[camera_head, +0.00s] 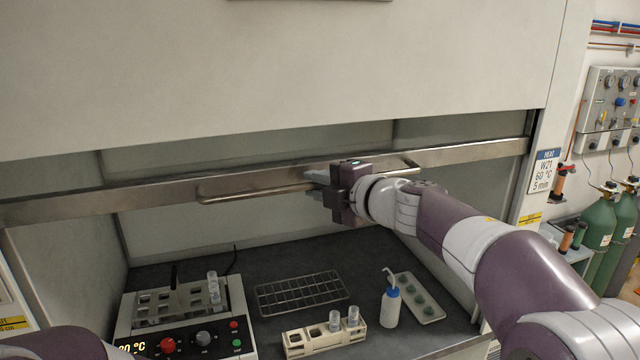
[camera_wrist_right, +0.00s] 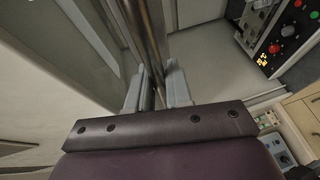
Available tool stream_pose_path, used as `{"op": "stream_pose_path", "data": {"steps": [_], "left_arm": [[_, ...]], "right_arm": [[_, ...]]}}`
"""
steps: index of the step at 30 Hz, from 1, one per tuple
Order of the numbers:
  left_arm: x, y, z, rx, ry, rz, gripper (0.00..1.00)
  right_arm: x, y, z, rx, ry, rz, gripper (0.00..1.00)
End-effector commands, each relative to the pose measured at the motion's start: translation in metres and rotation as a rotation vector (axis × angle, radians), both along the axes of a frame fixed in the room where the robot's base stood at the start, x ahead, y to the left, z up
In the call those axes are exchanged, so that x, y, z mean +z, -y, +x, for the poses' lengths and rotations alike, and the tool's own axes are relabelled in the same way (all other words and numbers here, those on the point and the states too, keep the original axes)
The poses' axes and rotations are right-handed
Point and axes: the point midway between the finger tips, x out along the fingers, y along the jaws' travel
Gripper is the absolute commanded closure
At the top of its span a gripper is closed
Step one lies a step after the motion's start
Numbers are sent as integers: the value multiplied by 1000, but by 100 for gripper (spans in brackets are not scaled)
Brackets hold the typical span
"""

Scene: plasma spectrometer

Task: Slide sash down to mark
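The sash's metal bottom rail (camera_head: 110,194) runs across the hood opening, with a long bar handle (camera_head: 245,193) along its front. My right gripper (camera_head: 318,182) is at the middle of this handle. In the right wrist view the handle bar (camera_wrist_right: 152,40) passes between the two fingers (camera_wrist_right: 155,88), which sit close on either side of it; the gripper looks shut on the bar. A yellow label (camera_head: 530,219) is on the right post, below the rail's end. My left gripper is not in view; only a piece of my left arm shows at the bottom left.
Below the rail, the dark worktop holds a heating block with red and green buttons (camera_head: 190,315), a wire rack (camera_head: 302,292), a cream vial rack (camera_head: 323,338), a wash bottle (camera_head: 391,306) and a tray (camera_head: 420,297). Green gas cylinders (camera_head: 598,228) stand outside at right.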

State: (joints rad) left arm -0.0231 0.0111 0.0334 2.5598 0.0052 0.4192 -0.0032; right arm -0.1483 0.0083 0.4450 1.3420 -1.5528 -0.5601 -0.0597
Motion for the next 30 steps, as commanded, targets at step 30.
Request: {"op": "stream_pose_path", "data": {"steps": [30], "left_arm": [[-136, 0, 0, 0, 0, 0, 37]], "right_arm": [[-168, 1, 1, -3, -5, 0, 100]]}}
